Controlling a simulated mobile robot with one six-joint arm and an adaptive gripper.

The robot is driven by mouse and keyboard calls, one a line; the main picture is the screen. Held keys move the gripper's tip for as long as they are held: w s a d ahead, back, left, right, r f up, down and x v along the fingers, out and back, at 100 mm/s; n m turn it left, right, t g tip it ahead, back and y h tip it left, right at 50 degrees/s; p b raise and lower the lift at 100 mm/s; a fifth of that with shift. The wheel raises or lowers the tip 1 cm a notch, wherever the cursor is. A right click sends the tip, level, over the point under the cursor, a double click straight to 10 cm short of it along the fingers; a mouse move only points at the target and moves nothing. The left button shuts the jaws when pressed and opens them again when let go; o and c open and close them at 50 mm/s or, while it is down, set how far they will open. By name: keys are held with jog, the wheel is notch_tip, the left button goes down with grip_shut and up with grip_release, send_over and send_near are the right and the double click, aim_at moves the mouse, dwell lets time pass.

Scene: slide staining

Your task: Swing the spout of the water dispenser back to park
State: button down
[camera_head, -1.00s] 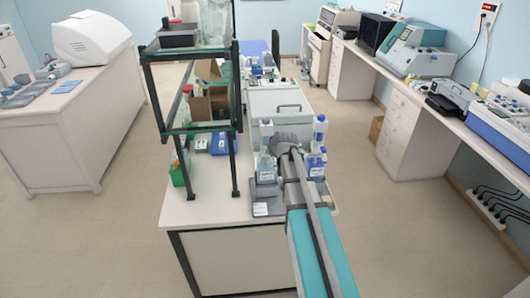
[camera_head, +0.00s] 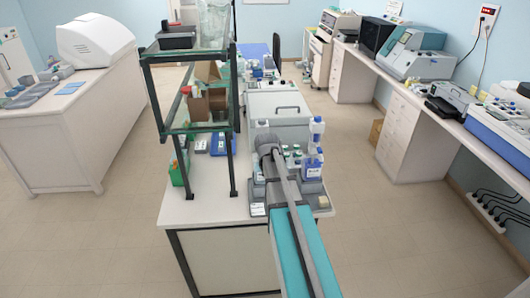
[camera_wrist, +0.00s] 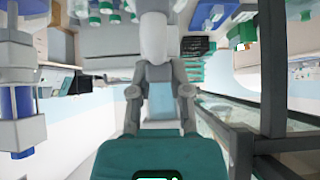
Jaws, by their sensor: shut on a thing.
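My gripper (camera_wrist: 160,92) is at the bottle station on the near end of the bench. In the wrist view its two grey fingers stand either side of a pale blue part, with a white and grey rounded part (camera_wrist: 153,38) beyond. It is shut on what appears to be the water dispenser's spout; the exact contact is unclear. In the head view my arm and gripper (camera_head: 266,142) cover most of the left dispenser bottle (camera_head: 258,172). The right dispenser bottle (camera_head: 313,166) with blue liquid stands upright beside them; it also shows at the left of the wrist view (camera_wrist: 16,100).
A dark-framed shelf (camera_head: 232,150) stands just left of the dispensers and shows at the right of the wrist view (camera_wrist: 240,140). A grey box-shaped machine (camera_head: 279,104) stands behind. Small bottles and caps lie between the dispensers and that machine.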

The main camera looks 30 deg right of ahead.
jog(key=shift+s+d, duration=0.1)
jog(key=c, duration=0.6)
grip_release()
jog(key=shift+o, duration=0.2)
